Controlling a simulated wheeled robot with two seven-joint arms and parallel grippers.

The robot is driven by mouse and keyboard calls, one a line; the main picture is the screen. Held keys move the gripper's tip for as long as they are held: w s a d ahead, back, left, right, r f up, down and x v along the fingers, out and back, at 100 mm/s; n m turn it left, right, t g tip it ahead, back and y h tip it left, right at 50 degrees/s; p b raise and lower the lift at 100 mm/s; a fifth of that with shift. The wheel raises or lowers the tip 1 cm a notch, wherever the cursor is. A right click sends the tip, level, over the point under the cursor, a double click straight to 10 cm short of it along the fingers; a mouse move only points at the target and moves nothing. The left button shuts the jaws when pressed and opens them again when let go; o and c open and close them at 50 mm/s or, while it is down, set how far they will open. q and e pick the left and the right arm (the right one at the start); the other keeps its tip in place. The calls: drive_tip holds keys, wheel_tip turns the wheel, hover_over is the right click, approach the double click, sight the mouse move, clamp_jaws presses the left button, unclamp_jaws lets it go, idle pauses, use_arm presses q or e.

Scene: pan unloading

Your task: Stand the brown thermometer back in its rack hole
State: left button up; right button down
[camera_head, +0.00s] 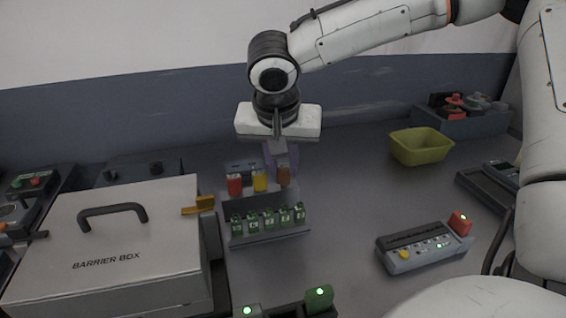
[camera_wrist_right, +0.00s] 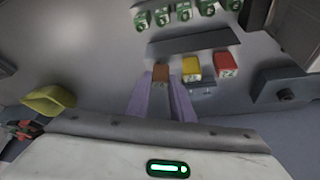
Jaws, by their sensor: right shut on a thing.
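The brown thermometer (camera_head: 284,174) has a small block-like brown head. It also shows in the right wrist view (camera_wrist_right: 161,73), between two purple fingers. My right gripper (camera_head: 281,163) points down and is shut on it, at the right of the rack. The grey rack (camera_head: 242,167) is partly hidden behind the yellow thermometer (camera_head: 260,180) and the red thermometer (camera_head: 235,184). In the right wrist view the yellow (camera_wrist_right: 192,68) and red (camera_wrist_right: 225,65) ones stand beside the brown one. I cannot see the rack hole or the brown thermometer's lower end. My left gripper is out of view.
A grey tray (camera_head: 265,239) of several green blocks lies in front of the rack. The barrier box (camera_head: 150,235) stands at left. A yellow-green bin (camera_head: 420,147) and a grey button panel (camera_head: 425,247) are at right. Bare table lies between the tray and the panel.

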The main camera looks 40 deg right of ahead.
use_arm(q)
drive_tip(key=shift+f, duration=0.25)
use_arm(e)
drive_tip(key=shift+f, duration=0.3)
drive_tip(key=c, duration=1.5)
unclamp_jaws()
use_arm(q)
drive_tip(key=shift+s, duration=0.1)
use_arm(e)
drive_tip(key=shift+o, duration=0.2)
drive_tip(key=v, duration=0.3)
drive_tip(key=shift+w, duration=0.15)
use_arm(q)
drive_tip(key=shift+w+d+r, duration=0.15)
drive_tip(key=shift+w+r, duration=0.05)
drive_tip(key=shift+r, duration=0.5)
use_arm(e)
drive_tip(key=v, duration=0.7)
drive_tip(key=shift+r, duration=0.2)
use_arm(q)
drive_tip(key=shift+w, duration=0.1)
